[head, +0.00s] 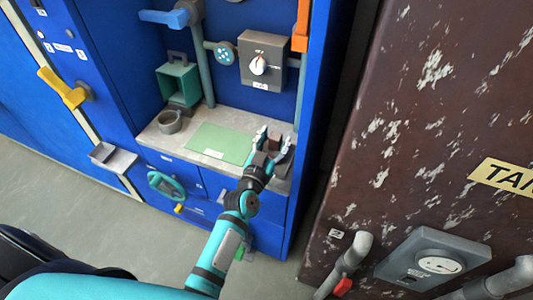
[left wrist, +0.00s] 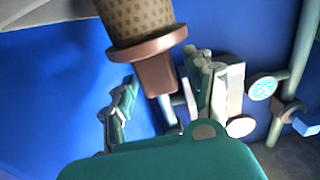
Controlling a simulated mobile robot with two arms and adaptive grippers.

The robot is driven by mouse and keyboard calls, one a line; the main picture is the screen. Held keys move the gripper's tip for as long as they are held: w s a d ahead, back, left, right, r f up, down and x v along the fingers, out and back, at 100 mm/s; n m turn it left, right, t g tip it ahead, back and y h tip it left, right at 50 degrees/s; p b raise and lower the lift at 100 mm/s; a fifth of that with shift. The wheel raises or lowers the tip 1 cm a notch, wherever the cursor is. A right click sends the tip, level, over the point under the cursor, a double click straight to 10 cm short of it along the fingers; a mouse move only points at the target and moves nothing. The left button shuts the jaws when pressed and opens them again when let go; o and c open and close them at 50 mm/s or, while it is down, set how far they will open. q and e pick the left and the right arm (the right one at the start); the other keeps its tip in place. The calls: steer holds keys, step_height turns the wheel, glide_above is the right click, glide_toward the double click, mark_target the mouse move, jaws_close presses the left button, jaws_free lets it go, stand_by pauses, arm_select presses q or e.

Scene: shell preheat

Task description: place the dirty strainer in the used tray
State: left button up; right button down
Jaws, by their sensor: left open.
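The dirty strainer (left wrist: 140,20) shows at the top of the left wrist view: a tan mesh cylinder with a brown rim and a brown block-like grip. In the head view a brown block, probably part of it, (head: 275,142) shows at the right end of the counter. My left gripper (head: 275,137) is open, its fingers on either side of this block. In the left wrist view the grip lies between the spread fingers (left wrist: 167,78), with gaps visible. A small grey tray (head: 113,158) sticks out at the left; I cannot tell whether it is the used tray. My right gripper is not in view.
The grey counter (head: 154,138) holds a green mat (head: 222,143) and a grey cup (head: 170,121). A teal open box (head: 178,84) stands behind the cup. A grey knob box (head: 265,62) is on the blue wall. A rusty brown tank (head: 420,130) stands close on the right.

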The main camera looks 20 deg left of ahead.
arm_select(q)
steer(key=s, duration=1.1)
steer(key=shift+a, duration=0.15)
